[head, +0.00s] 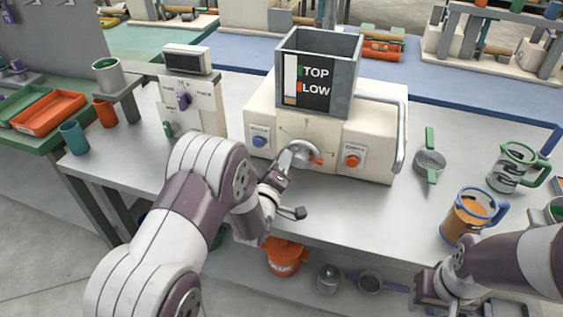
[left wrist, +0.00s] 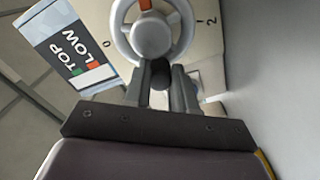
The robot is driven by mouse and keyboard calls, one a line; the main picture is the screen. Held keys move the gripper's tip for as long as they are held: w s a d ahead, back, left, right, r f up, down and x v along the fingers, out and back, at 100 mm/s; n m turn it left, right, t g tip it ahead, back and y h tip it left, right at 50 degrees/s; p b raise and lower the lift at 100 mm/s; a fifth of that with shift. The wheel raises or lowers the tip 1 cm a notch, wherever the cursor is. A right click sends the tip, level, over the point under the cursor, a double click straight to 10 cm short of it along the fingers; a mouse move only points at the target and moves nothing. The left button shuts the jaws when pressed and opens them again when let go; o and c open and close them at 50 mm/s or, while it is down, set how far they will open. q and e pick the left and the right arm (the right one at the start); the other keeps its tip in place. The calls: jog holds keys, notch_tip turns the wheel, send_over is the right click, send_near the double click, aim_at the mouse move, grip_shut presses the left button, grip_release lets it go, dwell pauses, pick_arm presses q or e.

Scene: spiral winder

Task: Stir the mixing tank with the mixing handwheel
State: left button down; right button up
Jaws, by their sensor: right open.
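The mixing tank (head: 343,57) is a grey open-topped square box with a TOP/LOW label, on a cream machine. The mixing handwheel (head: 303,153) is a light grey wheel on the machine's front with an orange pointer. In the left wrist view, the handwheel (left wrist: 123,38) is straight ahead, between marks 0 and 2. My left gripper (left wrist: 160,75) is at its rim, its fingers on either side of a dark grip. In the head view, my forearm partly hides this gripper (head: 287,188). My right gripper (head: 432,290) is open and empty at the lower right, away from the machine.
A blue button (head: 259,141) and a red button (head: 351,160) flank the handwheel. A purple-knobbed device (head: 191,104) stands left.

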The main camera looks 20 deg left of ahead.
aim_at(306, 147)
pick_arm(q)
jog(key=shift+m, duration=0.3)
jog(key=m, duration=0.1)
jog(key=r+m, duration=0.1)
jog(key=m, duration=0.2)
jog(key=shift+d+r+m+b, duration=0.25)
jog(key=shift+d+m+b, duration=0.05)
jog(key=shift+b, duration=0.05)
jog(key=m, duration=0.3)
jog(key=d+r+m, duration=0.1)
jog(key=shift+b, duration=0.4)
jog(key=m, duration=0.1)
jog(key=d+m, duration=0.1)
jog(key=m, duration=0.1)
jog(key=m+b, duration=0.1)
jog(key=m, duration=0.1)
jog(key=shift+d+r, duration=0.25)
jog(key=shift+s+d+m+b, duration=0.1)
jog(key=shift+d+m+b, duration=0.25)
jog(key=shift+m, duration=1.05)
jog(key=shift+d+m+b, duration=0.15)
jog(key=shift+d+m, duration=0.4)
jog(key=shift+m, duration=0.85)
jog(key=c, duration=0.9)
grip_release()
